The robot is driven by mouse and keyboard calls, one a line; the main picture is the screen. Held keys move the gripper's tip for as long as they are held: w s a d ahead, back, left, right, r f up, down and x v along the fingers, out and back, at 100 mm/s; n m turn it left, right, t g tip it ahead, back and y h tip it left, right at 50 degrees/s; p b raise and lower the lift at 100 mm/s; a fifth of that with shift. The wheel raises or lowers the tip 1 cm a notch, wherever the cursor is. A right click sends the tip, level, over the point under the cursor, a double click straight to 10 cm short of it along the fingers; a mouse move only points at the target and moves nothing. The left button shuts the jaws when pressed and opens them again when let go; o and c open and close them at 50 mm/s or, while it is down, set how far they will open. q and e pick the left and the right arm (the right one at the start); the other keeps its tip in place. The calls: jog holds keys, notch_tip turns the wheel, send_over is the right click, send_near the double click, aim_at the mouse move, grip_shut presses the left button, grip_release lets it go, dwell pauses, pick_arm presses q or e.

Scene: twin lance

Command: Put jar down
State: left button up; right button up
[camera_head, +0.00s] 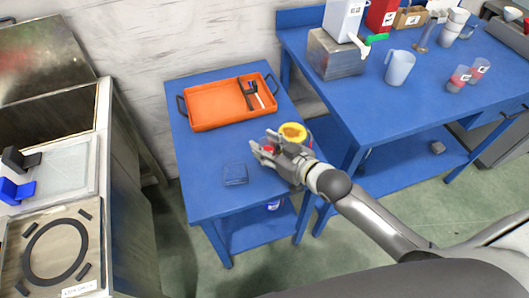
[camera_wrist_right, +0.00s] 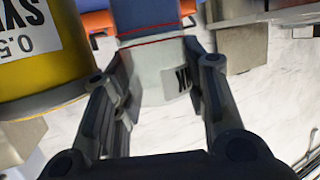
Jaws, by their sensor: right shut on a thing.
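My right gripper (camera_head: 268,153) is over the right part of the small blue table (camera_head: 205,200), with its arm coming in from the lower right. It is shut on the jar. In the right wrist view the jar (camera_wrist_right: 160,75) is pale, with a dark label and a thin red line near its blue end, and sits between the two fingers (camera_wrist_right: 160,110). In the head view the gripper mostly hides the jar; a bit of red shows at the fingers. I cannot tell whether the jar touches the table. My left gripper is not in view.
A yellow can (camera_head: 293,132) stands close beside the right gripper; it also shows large in the right wrist view (camera_wrist_right: 35,55). An orange tray (camera_head: 215,115) with dark tools is behind. The table's front left is clear.

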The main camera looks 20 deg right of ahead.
jog(key=shift+w+a+f, duration=0.15)
jog(key=shift+f, duration=0.05)
jog(key=shift+a+f, duration=0.1)
jog(key=shift+f, duration=1.55)
jog(key=shift+f, duration=0.2)
jog(key=o, duration=0.7)
jog(key=shift+o, duration=0.2)
jog(key=shift+r, duration=0.2)
jog(key=v, duration=1.2)
